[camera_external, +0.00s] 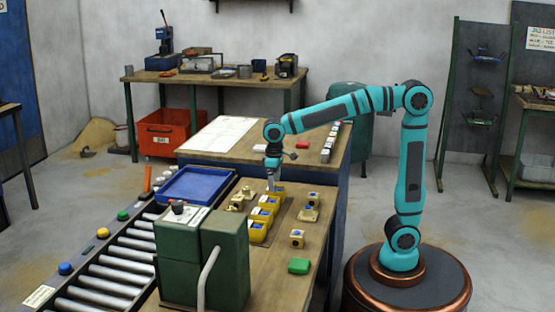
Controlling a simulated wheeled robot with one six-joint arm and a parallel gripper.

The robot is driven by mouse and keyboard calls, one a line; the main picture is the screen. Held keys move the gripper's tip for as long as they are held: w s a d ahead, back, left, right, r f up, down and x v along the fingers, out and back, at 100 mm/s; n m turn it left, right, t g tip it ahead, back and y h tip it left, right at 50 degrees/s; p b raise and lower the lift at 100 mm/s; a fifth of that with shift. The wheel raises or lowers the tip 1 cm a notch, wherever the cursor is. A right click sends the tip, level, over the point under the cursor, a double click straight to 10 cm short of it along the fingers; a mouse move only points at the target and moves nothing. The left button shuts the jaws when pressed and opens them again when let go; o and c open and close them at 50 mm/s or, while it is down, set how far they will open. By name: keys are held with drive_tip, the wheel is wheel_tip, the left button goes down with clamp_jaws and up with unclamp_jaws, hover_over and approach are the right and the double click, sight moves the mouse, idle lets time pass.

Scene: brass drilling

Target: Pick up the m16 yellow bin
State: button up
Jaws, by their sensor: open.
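A row of several yellow bins (258,234) stands on the wooden bench, with small blue patches showing on them. Their labels are too small to read, so I cannot tell which is m16. My gripper (271,184) points down at the far end of the row, over or beside the farthest yellow bin (279,191). It is open. Its fingers are very small here, and I cannot tell whether they touch that bin.
A blue tray (195,186) lies left of the bins, beside a roller conveyor (110,264). A green machine (203,255) stands in front. Small brass-coloured parts (297,238) and a green block (299,266) lie on the bench's right side. A white sheet (218,134) covers part of the farther bench.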

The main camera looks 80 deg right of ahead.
sight(275, 192)
drive_tip(key=shift+s+d+f, duration=0.1)
drive_tip(key=shift+f, duration=1.3)
drive_tip(key=shift+s+d+f, duration=0.1)
drive_tip(key=shift+f, duration=1.3)
drive_tip(key=shift+c, duration=0.2)
drive_tip(key=c, duration=1.1)
